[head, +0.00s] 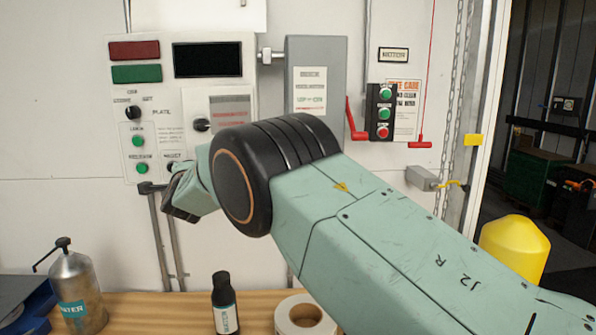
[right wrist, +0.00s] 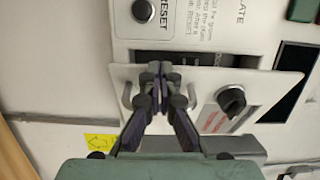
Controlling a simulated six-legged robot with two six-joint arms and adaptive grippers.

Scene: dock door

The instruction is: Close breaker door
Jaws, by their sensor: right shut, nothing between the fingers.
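The light grey breaker door (head: 232,112) is on the left control panel, with a red label and a black knob beside it. In the right wrist view a pale plate (right wrist: 195,85) carries the black knob (right wrist: 231,100), a red label and a small metal handle (right wrist: 127,97). I cannot tell how far the door stands open. My right gripper (right wrist: 160,72) is shut and empty, its tips in front of this plate near a dark slot; I cannot tell whether they touch. In the head view it shows partly (head: 182,195), below the panel. My left gripper is not in view.
The panel (head: 125,100) has buttons and a dark display (head: 208,60). A grey box (head: 316,70) and a button station (head: 383,112) are to its right. A bottle (head: 225,305), a tape roll (head: 303,318) and a metal can (head: 78,290) stand on the wooden bench below.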

